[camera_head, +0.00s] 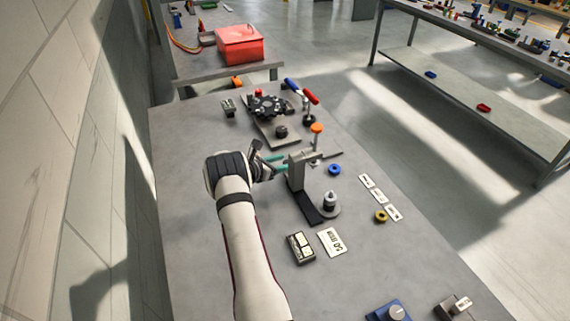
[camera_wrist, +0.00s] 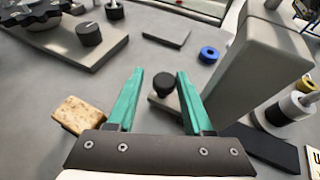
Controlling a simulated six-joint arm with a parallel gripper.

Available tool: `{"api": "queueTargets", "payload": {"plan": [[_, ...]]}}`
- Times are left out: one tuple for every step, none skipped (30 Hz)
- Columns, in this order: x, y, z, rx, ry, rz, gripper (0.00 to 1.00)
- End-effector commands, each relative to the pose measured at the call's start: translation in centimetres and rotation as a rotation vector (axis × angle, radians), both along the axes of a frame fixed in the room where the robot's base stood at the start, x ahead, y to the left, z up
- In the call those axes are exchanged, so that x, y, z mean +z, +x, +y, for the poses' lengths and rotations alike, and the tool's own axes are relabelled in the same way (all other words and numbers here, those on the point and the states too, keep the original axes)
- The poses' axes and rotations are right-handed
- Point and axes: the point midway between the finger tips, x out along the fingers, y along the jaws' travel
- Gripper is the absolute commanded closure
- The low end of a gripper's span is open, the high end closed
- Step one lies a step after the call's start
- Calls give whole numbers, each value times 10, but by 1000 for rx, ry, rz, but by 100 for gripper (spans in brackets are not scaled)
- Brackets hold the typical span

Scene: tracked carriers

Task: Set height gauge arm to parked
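The height gauge (camera_head: 298,172) stands mid-table as a grey upright column on a dark base. A thin arm sticks out from its upper part toward the right in the head view. In the wrist view the grey column (camera_wrist: 262,75) fills the right side. My gripper (camera_head: 278,162) is left of the column, close to it. Its green fingers also show in the wrist view (camera_wrist: 160,74), spread apart. A dark round knob (camera_wrist: 163,83) appears between the fingertips, with a gap on both sides. I cannot tell its depth or whether it belongs to the gauge arm.
A black indexing fixture (camera_head: 267,106) lies behind. An orange-capped post (camera_head: 317,129) and blue ring (camera_head: 334,169) are near the column. A round weighted stand (camera_head: 330,200) and label cards (camera_head: 372,188) are on the right. A tan block (camera_wrist: 80,114) lies left of my fingers.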

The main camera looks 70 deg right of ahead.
Motion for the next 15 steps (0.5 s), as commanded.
{"api": "queueTargets", "payload": {"plan": [[0,0,0,0,0,0,52],[0,0,0,0,0,-1,52],[0,0,0,-1,0,-1,52],[0,0,0,-2,0,0,52],[0,0,0,-2,0,0,52],[0,-1,0,-4,0,-1,52],[0,-1,0,-4,0,-1,52],[0,-1,1,-4,0,-1,52],[0,-1,1,-4,0,0,52],[0,-1,1,-4,0,0,52],[0,-1,1,-4,0,0,52],[1,0,2,-4,0,0,52],[2,0,4,-4,0,0,52],[3,2,7,-4,0,0,52],[5,4,11,-4,0,-1,52]]}}
